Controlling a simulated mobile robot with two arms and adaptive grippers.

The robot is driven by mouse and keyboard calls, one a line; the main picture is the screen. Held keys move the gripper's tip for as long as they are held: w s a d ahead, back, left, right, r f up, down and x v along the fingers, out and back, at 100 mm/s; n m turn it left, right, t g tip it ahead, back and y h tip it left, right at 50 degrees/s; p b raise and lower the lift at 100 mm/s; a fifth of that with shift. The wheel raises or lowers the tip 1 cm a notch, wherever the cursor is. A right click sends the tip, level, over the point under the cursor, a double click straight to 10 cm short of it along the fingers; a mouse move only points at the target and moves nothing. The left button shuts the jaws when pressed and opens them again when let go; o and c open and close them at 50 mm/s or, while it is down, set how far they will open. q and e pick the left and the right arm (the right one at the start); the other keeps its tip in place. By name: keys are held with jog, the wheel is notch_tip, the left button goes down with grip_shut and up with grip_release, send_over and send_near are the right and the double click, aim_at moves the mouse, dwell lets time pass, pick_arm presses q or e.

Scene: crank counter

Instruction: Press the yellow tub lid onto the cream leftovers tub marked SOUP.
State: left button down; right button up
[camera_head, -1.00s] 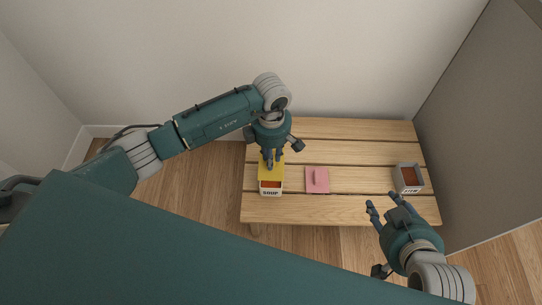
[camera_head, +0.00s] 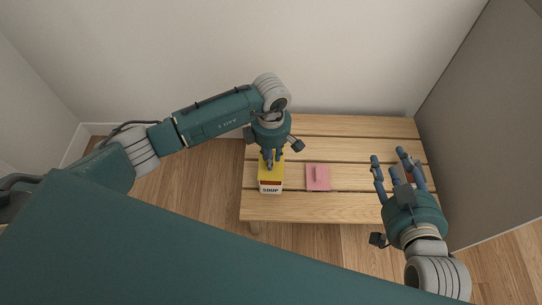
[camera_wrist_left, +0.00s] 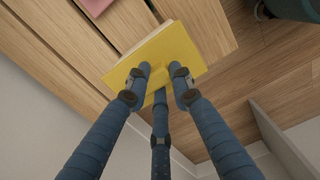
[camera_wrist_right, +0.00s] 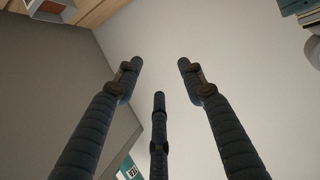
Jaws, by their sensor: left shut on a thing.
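The yellow tub lid (camera_head: 270,181) lies over the top of the cream tub marked SOUP (camera_head: 270,190), whose labelled front shows below the lid's edge. I cannot tell whether the lid is fully seated. My left gripper (camera_head: 270,163) comes down from above and is shut on the lid.
A pink lid (camera_head: 318,178) with a raised handle lies on the slatted wooden bench (camera_head: 330,208), right of the SOUP tub. A grey tub (camera_wrist_right: 52,8) with reddish contents is mostly hidden behind my right gripper in the head view. A grey partition (camera_head: 480,120) stands at the right.

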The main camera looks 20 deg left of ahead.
pick_arm(q)
jog(key=shift+f+b, duration=0.7)
jog(key=shift+f, duration=0.35)
pick_arm(e)
notch_tip(320, 180, up, 9)
jog(key=w+a+t+y, duration=0.1)
jog(key=w+t, duration=0.1)
jog(key=t, duration=0.2)
jog(key=shift+w+a+t, duration=0.2)
jog(key=shift+a+t, duration=0.1)
jog(key=shift+a, duration=0.1)
pick_arm(q)
jog(key=shift+f, duration=0.1)
pick_arm(e)
jog(key=shift+r+y, duration=0.2)
jog(key=shift+y, duration=0.1)
jog(key=shift+r, duration=0.25)
pick_arm(q)
jog(key=shift+f, duration=0.1)
pick_arm(e)
jog(key=shift+r, duration=0.15)
pick_arm(q)
jog(key=shift+f+b, duration=0.15)
jog(key=shift+b, duration=0.2)
pick_arm(e)
jog(key=shift+a+r+t, duration=0.1)
jog(key=shift+r+t, duration=0.4)
jog(key=shift+r, duration=0.15)
jog(key=shift+r, duration=0.1)
